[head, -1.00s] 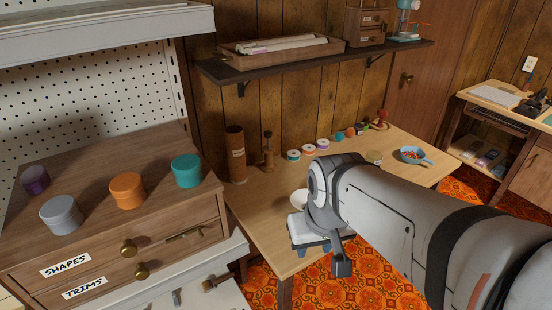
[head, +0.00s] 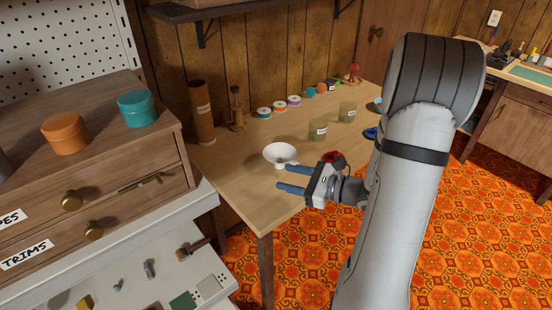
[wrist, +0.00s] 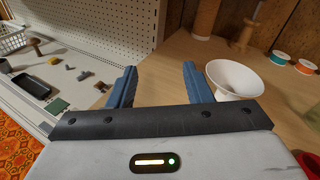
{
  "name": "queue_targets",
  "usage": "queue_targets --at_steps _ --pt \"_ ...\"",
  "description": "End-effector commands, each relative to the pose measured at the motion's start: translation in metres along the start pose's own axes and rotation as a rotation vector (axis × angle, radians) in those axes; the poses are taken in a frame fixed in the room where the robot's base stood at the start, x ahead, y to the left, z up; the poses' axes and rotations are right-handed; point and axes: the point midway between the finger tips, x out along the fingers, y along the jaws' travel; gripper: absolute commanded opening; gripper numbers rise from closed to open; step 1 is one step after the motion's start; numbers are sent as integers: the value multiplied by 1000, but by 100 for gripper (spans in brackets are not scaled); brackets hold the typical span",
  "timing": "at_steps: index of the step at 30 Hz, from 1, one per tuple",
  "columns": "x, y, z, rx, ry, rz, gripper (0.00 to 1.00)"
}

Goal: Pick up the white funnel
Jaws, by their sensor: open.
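The white funnel (head: 281,154) stands wide mouth up on the wooden table (head: 238,180), near its front left part. It also shows in the wrist view (wrist: 234,80), just right of the right finger. My gripper (head: 281,178) is open, with two blue fingers pointing left in the head view. The fingers are empty and lie close to the funnel on its near side; the funnel is not between them. In the wrist view my gripper (wrist: 158,85) has its right fingertip beside the funnel's rim. I cannot tell whether they touch.
A brown cardboard tube (head: 201,112) and a wooden spool stand (head: 237,110) are at the back left. Several thread spools line the wall. Green jars (head: 318,129) stand to the right. A drawer cabinet (head: 90,170) with tins is at the left.

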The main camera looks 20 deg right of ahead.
Motion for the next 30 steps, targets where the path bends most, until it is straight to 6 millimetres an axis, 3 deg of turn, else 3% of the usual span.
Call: queue_targets --at_steps 1,3,7,10,30 --pt "-10 -18 -24 66 -23 -102 45" --pt "-24 -39 -43 127 -52 -219 45" --pt "-43 -62 -64 192 -83 -357 45" --pt "-46 -70 -70 209 -93 -398 45" --pt "24 -95 -68 210 -93 -400 45"
